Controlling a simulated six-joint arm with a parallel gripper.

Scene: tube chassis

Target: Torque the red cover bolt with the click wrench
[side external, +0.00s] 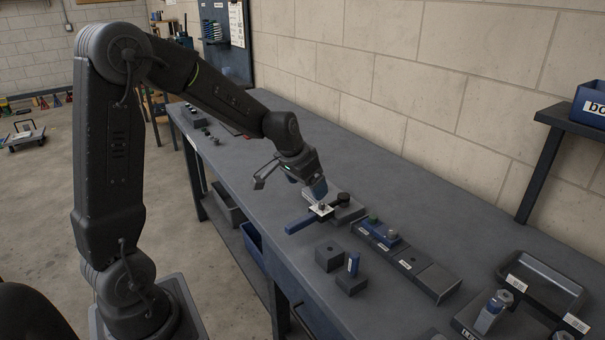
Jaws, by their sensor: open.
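My gripper (289,184) is open above the bench, its two fingers spread wide. Its right finger is close to a small pale plate (321,210) with a bolt-like piece on it; I cannot tell whether they touch. A blue bar (300,223), possibly the click wrench's handle, lies beside the plate and points toward the bench's front edge. I cannot make out a clearly red bolt.
Dark blocks (329,256) stand nearer the front edge, one with an upright blue piece (353,263). A labelled dark block (427,275) extends the row. A tray (545,276) is at the right. The bench (228,160) left of the gripper is mostly clear; a wall runs behind.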

